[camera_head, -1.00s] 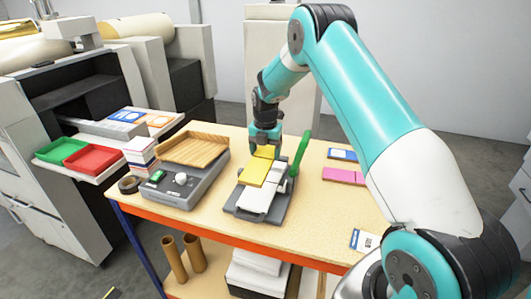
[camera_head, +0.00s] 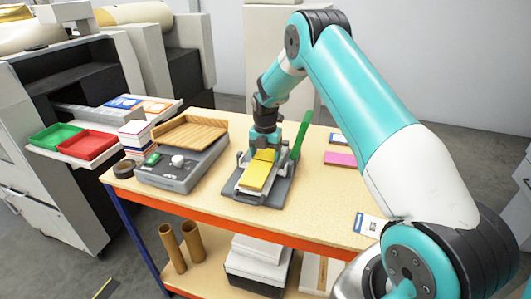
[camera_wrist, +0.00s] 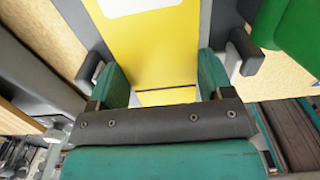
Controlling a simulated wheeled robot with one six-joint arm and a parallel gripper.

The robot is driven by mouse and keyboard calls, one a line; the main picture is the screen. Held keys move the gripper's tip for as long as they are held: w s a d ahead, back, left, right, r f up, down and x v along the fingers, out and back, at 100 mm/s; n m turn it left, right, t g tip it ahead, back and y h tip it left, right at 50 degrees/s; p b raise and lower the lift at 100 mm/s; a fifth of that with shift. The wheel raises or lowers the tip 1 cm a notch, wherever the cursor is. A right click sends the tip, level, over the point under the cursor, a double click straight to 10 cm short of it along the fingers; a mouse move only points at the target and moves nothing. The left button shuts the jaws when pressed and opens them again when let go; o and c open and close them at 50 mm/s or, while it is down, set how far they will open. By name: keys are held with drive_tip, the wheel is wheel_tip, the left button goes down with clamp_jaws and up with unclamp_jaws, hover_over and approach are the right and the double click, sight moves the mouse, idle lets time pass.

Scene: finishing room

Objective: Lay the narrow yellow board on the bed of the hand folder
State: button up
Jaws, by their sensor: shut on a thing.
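The narrow yellow board (camera_head: 256,174) lies along the pale bed of the hand folder, level or nearly so. I cannot tell whether it rests fully on the bed. The hand folder (camera_head: 278,190) is a grey machine with a raised green lever (camera_head: 301,135) at its right. My gripper (camera_head: 264,153) is shut on the far end of the board, low over the folder. In the wrist view the yellow board (camera_wrist: 150,50) runs between the two teal fingers of my gripper (camera_wrist: 160,78), with pale bed showing beside it. The fingers hide part of the far end.
A grey machine (camera_head: 183,170) with a wooden tray (camera_head: 190,134) stands left of the folder. A tape roll (camera_head: 124,170) is at the left corner. A pink card (camera_head: 341,158) and a blue-and-white card (camera_head: 370,224) lie to the right.

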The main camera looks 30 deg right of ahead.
drive_tip(key=shift+f, duration=0.15)
drive_tip(key=shift+f+b, duration=0.25)
drive_tip(key=shift+b, duration=0.1)
idle(0.4)
drive_tip(key=o, duration=1)
drive_tip(key=shift+c, duration=0.2)
wheel_tip(320, 180, up, 17)
drive_tip(key=b, duration=0.4)
drive_tip(key=shift+r, duration=0.2)
